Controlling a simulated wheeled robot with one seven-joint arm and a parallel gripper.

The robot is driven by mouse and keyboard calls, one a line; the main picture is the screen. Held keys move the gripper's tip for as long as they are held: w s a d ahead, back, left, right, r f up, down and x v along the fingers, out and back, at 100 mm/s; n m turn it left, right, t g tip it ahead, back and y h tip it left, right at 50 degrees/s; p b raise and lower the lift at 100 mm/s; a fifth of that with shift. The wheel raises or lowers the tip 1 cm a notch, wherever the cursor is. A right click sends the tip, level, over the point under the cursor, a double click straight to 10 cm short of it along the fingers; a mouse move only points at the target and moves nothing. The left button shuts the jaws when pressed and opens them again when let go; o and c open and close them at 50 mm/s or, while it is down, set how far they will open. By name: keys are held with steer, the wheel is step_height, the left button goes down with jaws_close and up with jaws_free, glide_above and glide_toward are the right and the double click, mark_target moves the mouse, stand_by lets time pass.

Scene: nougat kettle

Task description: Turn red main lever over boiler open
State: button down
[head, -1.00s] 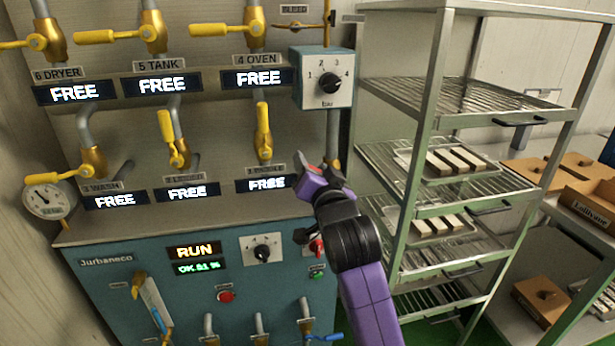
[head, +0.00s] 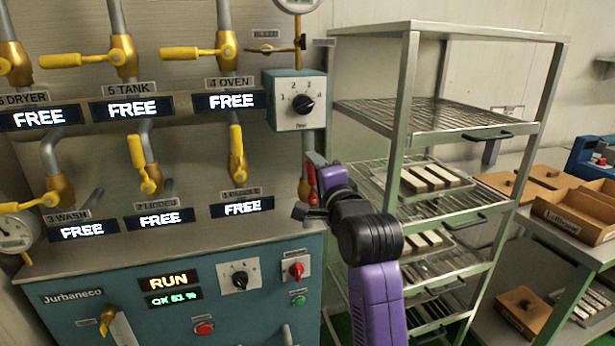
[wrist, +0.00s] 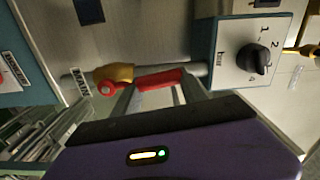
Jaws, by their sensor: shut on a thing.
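The red main lever (wrist: 158,81) sits on a brass valve (wrist: 112,75) on a grey pipe, seen in the wrist view. Its red handle lies along the pipe. My gripper (wrist: 160,97) has its two fingers at the handle and is shut on it. In the head view, a strip of the red lever (head: 311,180) shows beside my gripper (head: 318,190). My gripper hides much of the lever and valve there. The boiler (head: 180,300) is the teal cabinet below, with lit RUN and OK displays.
A teal box with a black dial (head: 303,104) is mounted just above my gripper. Yellow-handled valves (head: 237,150) stand to the left. A metal rack (head: 408,120) with trays is close on the right of my arm.

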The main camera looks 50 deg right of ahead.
steer(key=shift+s+d+m, duration=0.35)
steer(key=shift+d+m, duration=0.15)
steer(key=shift+m, duration=0.2)
steer(key=c, duration=0.6)
jaws_free()
steer(key=shift+c, duration=0.2)
steer(key=shift+s, duration=0.1)
steer(key=b+v, duration=0.1)
steer(key=v, duration=0.6)
steer(key=shift+s+a, duration=0.25)
